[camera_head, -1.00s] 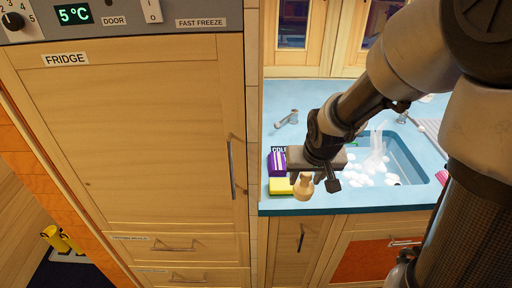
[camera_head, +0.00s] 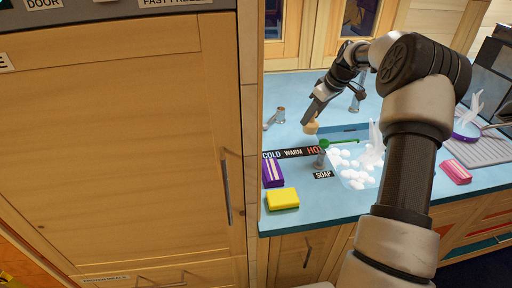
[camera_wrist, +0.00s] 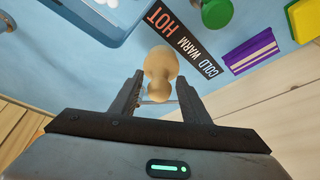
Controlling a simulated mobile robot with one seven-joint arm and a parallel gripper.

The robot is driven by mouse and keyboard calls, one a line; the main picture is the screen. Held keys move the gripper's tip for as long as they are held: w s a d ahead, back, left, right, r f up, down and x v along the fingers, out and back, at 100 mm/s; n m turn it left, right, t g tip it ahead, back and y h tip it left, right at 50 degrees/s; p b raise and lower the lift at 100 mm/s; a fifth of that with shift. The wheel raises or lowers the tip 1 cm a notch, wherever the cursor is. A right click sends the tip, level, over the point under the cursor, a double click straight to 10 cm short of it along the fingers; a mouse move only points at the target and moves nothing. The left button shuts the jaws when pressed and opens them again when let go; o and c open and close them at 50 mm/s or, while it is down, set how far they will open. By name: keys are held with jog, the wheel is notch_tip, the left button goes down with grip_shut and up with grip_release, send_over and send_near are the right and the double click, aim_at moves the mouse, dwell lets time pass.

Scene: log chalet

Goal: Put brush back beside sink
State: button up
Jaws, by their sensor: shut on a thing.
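The brush (camera_wrist: 160,72) shows as a pale wooden, knob-shaped piece between my fingertips in the wrist view; its bristles are not visible. My gripper (camera_wrist: 157,95) is shut on it. In the head view my gripper (camera_head: 312,112) points down over the blue counter, left of the sink's back corner, with the pale brush (camera_head: 311,127) under its fingers. I cannot tell whether the brush touches the counter. The sink (camera_head: 350,172) holds white suds and is partly hidden by my arm.
A COLD WARM HOT strip (camera_head: 291,153) and a green-topped soap dispenser (camera_head: 324,145) are close in front of the brush. A purple-and-white packet (camera_head: 272,173) and yellow sponge (camera_head: 283,199) lie left. A small metal tap (camera_head: 280,116) stands left of my gripper; bare counter lies around it.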

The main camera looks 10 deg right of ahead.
jog(key=shift+w+d+f, duration=0.15)
jog(key=shift+w+d, duration=0.3)
jog(key=shift+d, duration=0.05)
jog(key=shift+w+a, duration=0.1)
jog(key=a+p, duration=0.1)
jog(key=a, duration=1.8)
jog(key=shift+a+f+p, duration=0.2)
jog(key=shift+f+p, duration=0.1)
jog(key=shift+f, duration=3.1)
jog(key=shift+f, duration=0.2)
jog(key=o, duration=0.7)
jog(key=shift+o, duration=0.2)
